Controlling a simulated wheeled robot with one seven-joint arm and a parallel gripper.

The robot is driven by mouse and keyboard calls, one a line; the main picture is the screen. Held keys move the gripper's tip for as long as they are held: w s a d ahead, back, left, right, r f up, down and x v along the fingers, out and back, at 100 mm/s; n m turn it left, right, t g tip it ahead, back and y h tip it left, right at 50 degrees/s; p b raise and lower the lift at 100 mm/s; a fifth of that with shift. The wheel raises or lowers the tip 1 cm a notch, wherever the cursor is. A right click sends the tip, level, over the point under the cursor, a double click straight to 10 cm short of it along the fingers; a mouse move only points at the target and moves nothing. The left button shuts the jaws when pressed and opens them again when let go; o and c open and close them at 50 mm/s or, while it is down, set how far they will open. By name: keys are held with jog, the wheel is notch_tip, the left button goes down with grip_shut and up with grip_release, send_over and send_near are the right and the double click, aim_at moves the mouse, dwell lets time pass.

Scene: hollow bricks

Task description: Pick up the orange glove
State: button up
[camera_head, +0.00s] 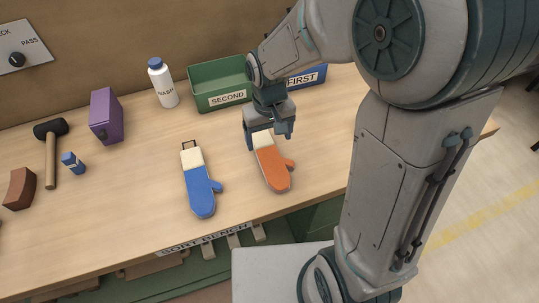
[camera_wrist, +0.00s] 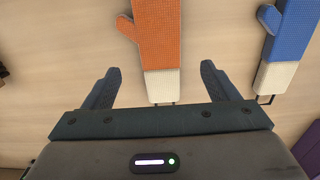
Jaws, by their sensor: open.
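The orange glove (camera_head: 274,168) lies on the wooden bench, with a thumb on its right side and a cream cuff toward the back. My gripper (camera_head: 268,138) is over the cuff end in the head view. In the wrist view the orange glove (camera_wrist: 157,40) points up the picture, its cuff between and just beyond the two open fingers of my gripper (camera_wrist: 160,78). The fingers stand apart on either side, with nothing held. I cannot tell the exact height above the cuff.
A blue glove (camera_head: 201,190) lies to the left on the bench (camera_head: 130,215). Behind stand a green SECOND bin (camera_head: 220,85), a blue FIRST bin (camera_head: 308,77) and a white bottle (camera_head: 163,85). A purple box (camera_head: 106,117), mallet (camera_head: 50,155) and small blue item (camera_head: 73,162) are further left.

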aim_at(269, 155)
jog(key=shift+w+f, duration=0.1)
jog(key=shift+f, duration=3.5)
jog(key=c, duration=1.1)
